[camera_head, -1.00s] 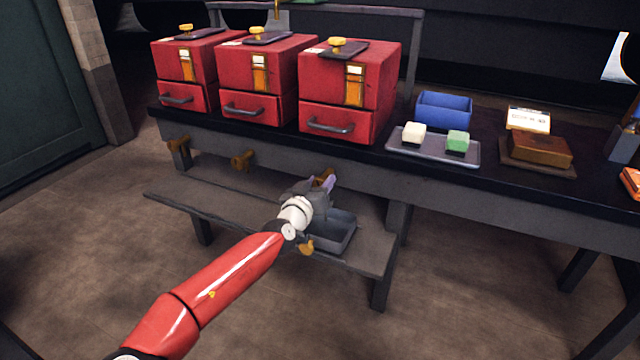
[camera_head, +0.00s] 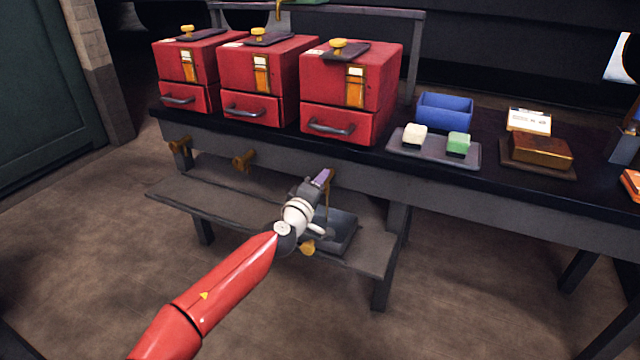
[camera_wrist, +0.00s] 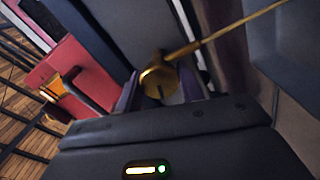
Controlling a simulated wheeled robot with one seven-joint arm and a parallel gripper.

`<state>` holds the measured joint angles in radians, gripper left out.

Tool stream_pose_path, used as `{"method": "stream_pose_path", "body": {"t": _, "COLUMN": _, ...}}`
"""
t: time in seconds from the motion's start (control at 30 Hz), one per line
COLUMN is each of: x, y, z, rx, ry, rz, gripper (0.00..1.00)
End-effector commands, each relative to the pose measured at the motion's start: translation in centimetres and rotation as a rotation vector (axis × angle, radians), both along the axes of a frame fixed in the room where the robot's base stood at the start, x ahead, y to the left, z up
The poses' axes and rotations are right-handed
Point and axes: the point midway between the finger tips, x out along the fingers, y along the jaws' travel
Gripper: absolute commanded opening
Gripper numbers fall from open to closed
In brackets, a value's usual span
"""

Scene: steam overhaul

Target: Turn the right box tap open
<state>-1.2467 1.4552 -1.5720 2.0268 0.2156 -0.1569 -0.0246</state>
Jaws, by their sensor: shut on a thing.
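The right red box (camera_head: 352,88) stands on the dark bench, with its brass tap under the bench edge. In the wrist view the brass tap (camera_wrist: 158,80) sits between the two purple-tipped fingers. My gripper (camera_head: 322,177) is shut on this tap below the right box, hiding most of it in the head view. A thin amber line (camera_head: 327,198), which looks like a liquid stream, runs down from the tap toward a grey tray (camera_head: 345,232) on the lower shelf. The amber line (camera_wrist: 235,26) also shows in the wrist view.
Two more red boxes (camera_head: 187,75) (camera_head: 262,78) stand to the left, with brass taps (camera_head: 179,143) (camera_head: 244,160) beneath them. A blue bin (camera_head: 444,110), a tray with two blocks (camera_head: 433,148) and a brown block (camera_head: 541,149) lie to the right.

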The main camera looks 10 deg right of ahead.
Motion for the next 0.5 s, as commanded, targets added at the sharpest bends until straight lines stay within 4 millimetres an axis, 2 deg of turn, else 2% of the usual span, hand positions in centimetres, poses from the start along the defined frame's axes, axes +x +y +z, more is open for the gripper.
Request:
{"method": "stream_pose_path", "body": {"t": 0.2, "x": 0.04, "y": 0.08, "z": -0.05, "rx": -0.127, "ry": 0.092, "rz": 0.001, "gripper": 0.15}}
{"method": "stream_pose_path", "body": {"t": 0.5, "x": 0.04, "y": 0.08, "z": -0.12, "rx": -0.229, "ry": 0.167, "rz": 0.001, "gripper": 0.15}}
